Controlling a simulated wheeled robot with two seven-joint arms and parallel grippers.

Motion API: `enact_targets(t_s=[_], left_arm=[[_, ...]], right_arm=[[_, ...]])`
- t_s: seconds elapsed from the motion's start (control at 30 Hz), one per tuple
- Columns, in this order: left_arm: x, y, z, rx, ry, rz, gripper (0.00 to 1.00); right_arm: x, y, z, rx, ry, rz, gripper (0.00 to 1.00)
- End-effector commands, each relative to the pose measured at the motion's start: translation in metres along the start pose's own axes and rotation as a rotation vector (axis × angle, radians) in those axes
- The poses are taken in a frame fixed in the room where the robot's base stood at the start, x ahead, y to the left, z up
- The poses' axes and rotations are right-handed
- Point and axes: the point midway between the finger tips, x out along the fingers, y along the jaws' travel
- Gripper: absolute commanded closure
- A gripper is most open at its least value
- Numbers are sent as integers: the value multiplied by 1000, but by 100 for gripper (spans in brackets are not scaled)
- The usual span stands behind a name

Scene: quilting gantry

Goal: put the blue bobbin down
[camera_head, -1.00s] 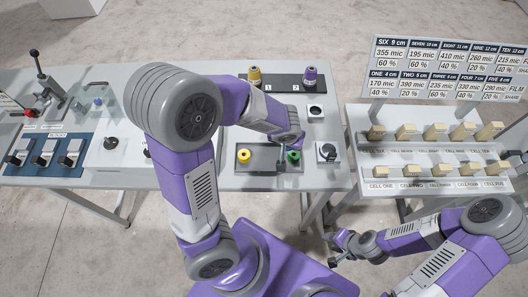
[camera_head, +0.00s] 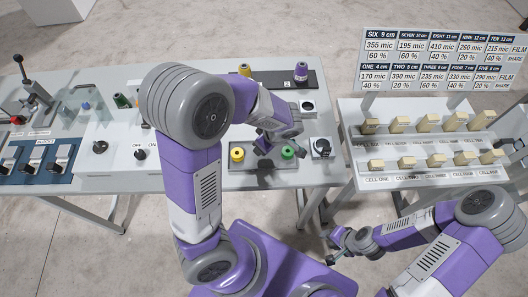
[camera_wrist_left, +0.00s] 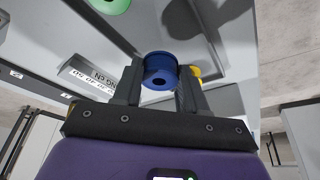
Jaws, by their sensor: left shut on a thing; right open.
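The blue bobbin (camera_wrist_left: 160,70) is between the two fingers of my left gripper (camera_wrist_left: 158,90) in the left wrist view, its round end with the centre hole showing. In the head view my left gripper (camera_head: 264,147) hangs over the dark tray (camera_head: 262,177), between the yellow bobbin (camera_head: 237,153) and the green bobbin (camera_head: 288,152). The blue bobbin cannot be made out there. The wrist view also shows part of the green bobbin (camera_wrist_left: 110,4) and of the yellow one (camera_wrist_left: 196,71). My right gripper (camera_head: 333,253) is open and empty, away from the table, at lower right.
A purple spool (camera_head: 301,72) and a yellow spool (camera_head: 245,70) stand on the dark back strip. A black knob (camera_head: 322,147) sits right of the tray. Switch panels fill the table's left. A bench of cream blocks (camera_head: 430,165) stands right, across a gap.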

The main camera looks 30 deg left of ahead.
Motion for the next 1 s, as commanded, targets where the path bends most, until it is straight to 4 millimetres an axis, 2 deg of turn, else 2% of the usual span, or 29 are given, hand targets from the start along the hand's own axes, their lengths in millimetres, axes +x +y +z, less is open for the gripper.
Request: enact_targets(t_s=[0.33, 0.77, 0.8, 0.93, 1.0], left_arm=[[37, 0, 13, 2, 0, -1, 95], [41, 0, 15, 1, -1, 3, 95], [40, 0, 15, 1, -1, 3, 52], [40, 0, 14, 1, -1, 2, 33], [40, 0, 14, 1, -1, 2, 33]], right_arm=[[8, 3, 0, 0, 0, 0, 57], [14, 5, 0, 0, 0, 0, 57], [12, 5, 0, 0, 0, 0, 57], [12, 4, 0, 0, 0, 0, 57], [12, 4, 0, 0, 0, 0, 57]])
